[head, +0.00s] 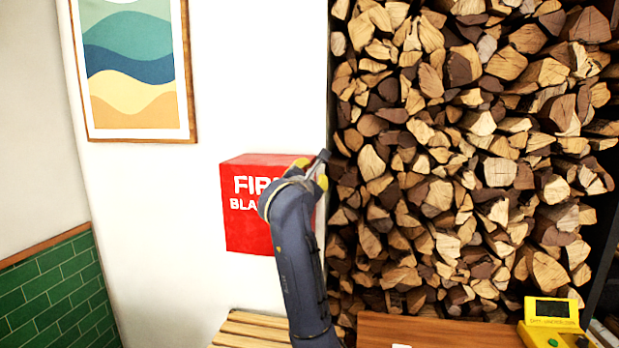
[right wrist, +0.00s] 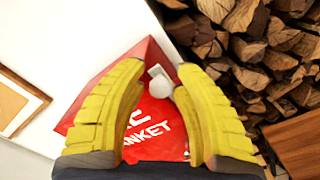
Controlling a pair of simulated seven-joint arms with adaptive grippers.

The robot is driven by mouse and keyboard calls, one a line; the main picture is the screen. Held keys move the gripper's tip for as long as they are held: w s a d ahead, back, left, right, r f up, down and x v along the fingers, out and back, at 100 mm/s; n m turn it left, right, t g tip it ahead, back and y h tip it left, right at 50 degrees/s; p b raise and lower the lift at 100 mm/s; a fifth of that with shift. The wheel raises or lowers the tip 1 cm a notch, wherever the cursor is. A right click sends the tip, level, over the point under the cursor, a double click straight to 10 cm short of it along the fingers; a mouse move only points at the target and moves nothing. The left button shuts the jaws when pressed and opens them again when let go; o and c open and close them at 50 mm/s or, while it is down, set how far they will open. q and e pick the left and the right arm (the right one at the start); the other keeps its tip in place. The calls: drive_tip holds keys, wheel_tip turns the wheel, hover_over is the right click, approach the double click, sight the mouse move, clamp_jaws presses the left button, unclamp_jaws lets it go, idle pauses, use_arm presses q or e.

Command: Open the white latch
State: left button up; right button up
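The red fire blanket box (head: 245,220) is mounted on the white wall in the head view. It also shows in the right wrist view (right wrist: 155,150), with white lettering on its front. The white latch (right wrist: 160,87), a small rounded piece with a pale plate behind it, shows against the red box in the right wrist view. My right gripper (right wrist: 158,82) is open, its yellow fingers on either side of the latch; I cannot tell whether the right finger touches it. In the head view my right gripper (head: 314,172) is at the box's right side, and the latch is hidden. My left gripper is out of view.
Stacked firewood (head: 470,150) fills the space right of the box. A framed picture (head: 188,70) hangs at the upper left. Below are a slatted wooden surface (head: 235,330), a brown wooden top (head: 440,332) and a yellow device (head: 540,337).

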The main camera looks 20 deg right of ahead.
drive_tip(key=shift+o, duration=1)
drive_tip(key=shift+w+f, duration=0.1)
drive_tip(key=shift+o, duration=0.2)
drive_tip(key=shift+a+f, duration=0.1)
drive_tip(key=v, duration=1.2)
